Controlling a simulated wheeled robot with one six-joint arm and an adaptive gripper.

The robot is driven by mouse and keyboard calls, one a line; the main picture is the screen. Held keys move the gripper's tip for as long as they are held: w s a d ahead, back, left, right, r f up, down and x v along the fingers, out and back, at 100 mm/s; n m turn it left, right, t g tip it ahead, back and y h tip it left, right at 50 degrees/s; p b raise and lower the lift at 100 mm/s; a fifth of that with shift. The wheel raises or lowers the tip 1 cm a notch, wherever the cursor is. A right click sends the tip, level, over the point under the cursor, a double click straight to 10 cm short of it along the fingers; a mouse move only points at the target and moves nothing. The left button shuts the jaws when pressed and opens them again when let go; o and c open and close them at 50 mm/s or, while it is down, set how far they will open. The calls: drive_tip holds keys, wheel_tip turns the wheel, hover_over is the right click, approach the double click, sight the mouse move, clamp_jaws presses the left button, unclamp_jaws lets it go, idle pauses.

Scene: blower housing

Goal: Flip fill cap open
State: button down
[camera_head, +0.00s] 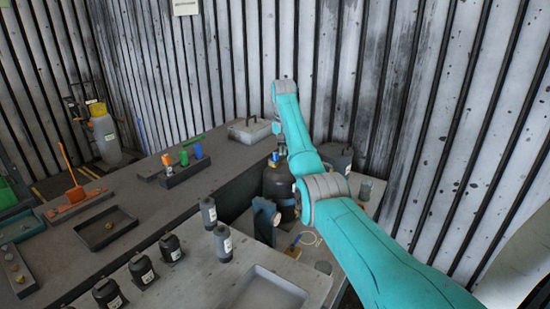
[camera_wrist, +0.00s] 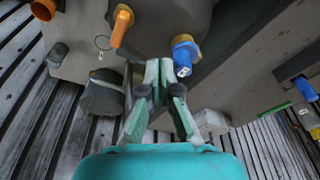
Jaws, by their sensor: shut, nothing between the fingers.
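My gripper (camera_wrist: 158,68) is shut and empty, with its fingertips together in the wrist view. Beyond the tips is a large dark rounded housing (camera_wrist: 160,22). A blue cap-like piece (camera_wrist: 185,55) on a brass-coloured base sits on its edge, right of my fingertips and apart from them. An orange lever-like piece (camera_wrist: 121,28) stands to the upper left. I cannot tell for sure which piece is the fill cap. In the head view the dark housing (camera_head: 280,185) stands below my wrist, with the blue piece (camera_head: 275,158) at its top. My fingertips are not clear there.
A bench (camera_head: 200,263) with several dark bottles is at the front. A corrugated wall stands close behind my arm.

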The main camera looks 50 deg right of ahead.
drive_tip(key=shift+f, duration=0.25)
idle(0.3)
drive_tip(key=shift+f, duration=1.45)
drive_tip(key=shift+r, duration=0.1)
wheel_tip(320, 180, up, 8)
drive_tip(key=s, duration=0.2)
idle(0.5)
idle(0.6)
